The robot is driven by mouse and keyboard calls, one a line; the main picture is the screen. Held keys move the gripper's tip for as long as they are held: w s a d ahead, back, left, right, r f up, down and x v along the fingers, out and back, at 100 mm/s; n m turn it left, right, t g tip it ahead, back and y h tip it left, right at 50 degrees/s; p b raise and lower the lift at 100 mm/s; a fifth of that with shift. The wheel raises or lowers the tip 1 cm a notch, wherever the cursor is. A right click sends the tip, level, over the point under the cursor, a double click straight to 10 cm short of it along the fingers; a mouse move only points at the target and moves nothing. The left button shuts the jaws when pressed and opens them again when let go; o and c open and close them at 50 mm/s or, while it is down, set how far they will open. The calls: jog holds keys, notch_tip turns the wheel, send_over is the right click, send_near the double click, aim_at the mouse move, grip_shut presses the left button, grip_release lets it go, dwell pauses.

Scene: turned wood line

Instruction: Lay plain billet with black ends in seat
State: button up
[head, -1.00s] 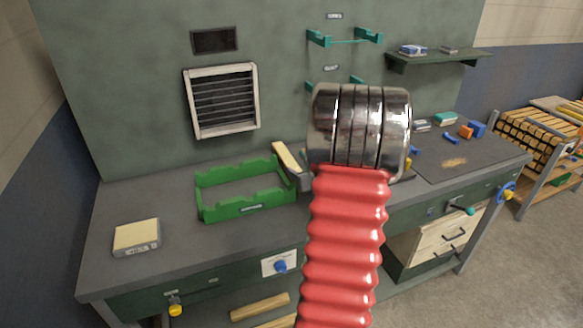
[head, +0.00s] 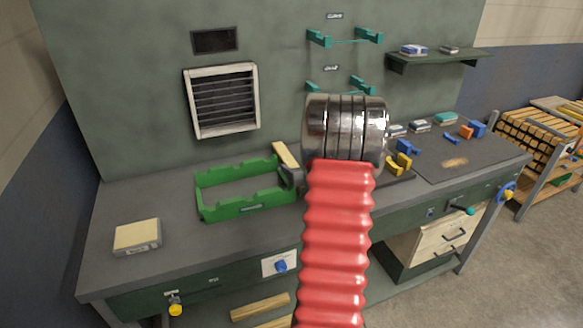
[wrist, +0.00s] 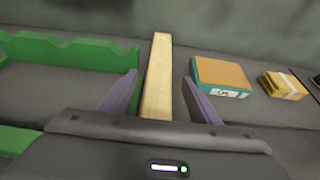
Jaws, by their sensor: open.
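A plain pale wooden billet (wrist: 157,80) lies lengthwise between my fingers in the wrist view. It also shows in the head view (head: 286,154) beside the green notched cradle (head: 231,209), at its right end. Black ends cannot be made out on it. My gripper (wrist: 160,76) is open, with one purple-grey finger on each side of the billet and a gap to each. In the head view my arm hides most of the gripper. The green cradle shows at left in the wrist view (wrist: 70,52). Two pairs of teal wall brackets (head: 344,40) hang above.
A teal-sided box (wrist: 220,78) and a smaller tan block (wrist: 284,85) lie right of the billet. A pale-topped block (head: 137,236) sits at the bench's left. Yellow (head: 399,163) and blue pieces lie right of my arm. The front left bench is mostly clear.

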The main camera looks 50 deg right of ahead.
aim_at(292, 164)
jog(key=shift+x, duration=1.7)
jog(key=shift+c, duration=0.4)
grip_shut()
